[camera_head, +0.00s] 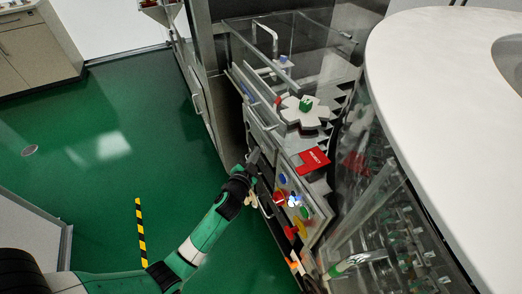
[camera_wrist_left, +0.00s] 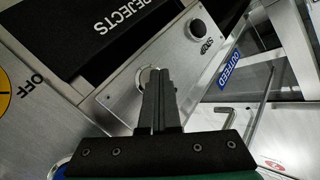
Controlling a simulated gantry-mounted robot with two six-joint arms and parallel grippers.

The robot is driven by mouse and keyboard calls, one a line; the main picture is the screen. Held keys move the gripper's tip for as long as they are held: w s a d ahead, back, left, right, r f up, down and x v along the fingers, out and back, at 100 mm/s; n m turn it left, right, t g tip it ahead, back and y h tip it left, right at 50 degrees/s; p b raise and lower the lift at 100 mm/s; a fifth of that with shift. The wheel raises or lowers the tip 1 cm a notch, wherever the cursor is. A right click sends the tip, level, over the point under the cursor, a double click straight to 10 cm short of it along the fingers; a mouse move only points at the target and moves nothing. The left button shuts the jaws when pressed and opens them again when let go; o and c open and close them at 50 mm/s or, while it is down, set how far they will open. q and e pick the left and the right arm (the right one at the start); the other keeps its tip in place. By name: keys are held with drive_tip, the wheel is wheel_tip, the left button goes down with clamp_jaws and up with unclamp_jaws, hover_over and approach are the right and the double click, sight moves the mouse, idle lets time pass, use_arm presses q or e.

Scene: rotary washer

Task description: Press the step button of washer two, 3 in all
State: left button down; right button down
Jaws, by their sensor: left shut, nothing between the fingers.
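My left gripper (camera_head: 255,158) reaches up to the front of the machine (camera_head: 262,110) in the head view, with its fingers closed and empty. In the left wrist view its fingertips (camera_wrist_left: 158,75) lie over a silver round fitting (camera_wrist_left: 146,76) on a metal panel (camera_wrist_left: 122,83). The fingers hide most of that fitting, and I cannot tell whether they touch it. A black round knob (camera_wrist_left: 202,30) with a small unclear label sits further along the same panel. I cannot read any step or washer-two label. My right gripper is not in view.
A black REJECTS panel (camera_wrist_left: 100,45), a blue OUTFEED label (camera_wrist_left: 229,68) and a yellow disc (camera_wrist_left: 5,85) surround the panel. A control panel with coloured buttons (camera_head: 292,200) and a red sign (camera_head: 313,160) are near the arm. Green floor (camera_head: 100,140) is open at left.

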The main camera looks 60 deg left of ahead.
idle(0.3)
use_arm(q)
drive_tip(key=shift+s+p, duration=0.5)
drive_tip(key=shift+s, duration=0.3)
drive_tip(key=shift+a, duration=0.1)
drive_tip(key=s+p, duration=0.2)
drive_tip(key=s, duration=0.1)
drive_tip(key=s+p, duration=0.1)
drive_tip(key=s, duration=0.1)
drive_tip(key=shift+a, duration=0.25)
drive_tip(key=shift+r, duration=0.1)
idle(0.4)
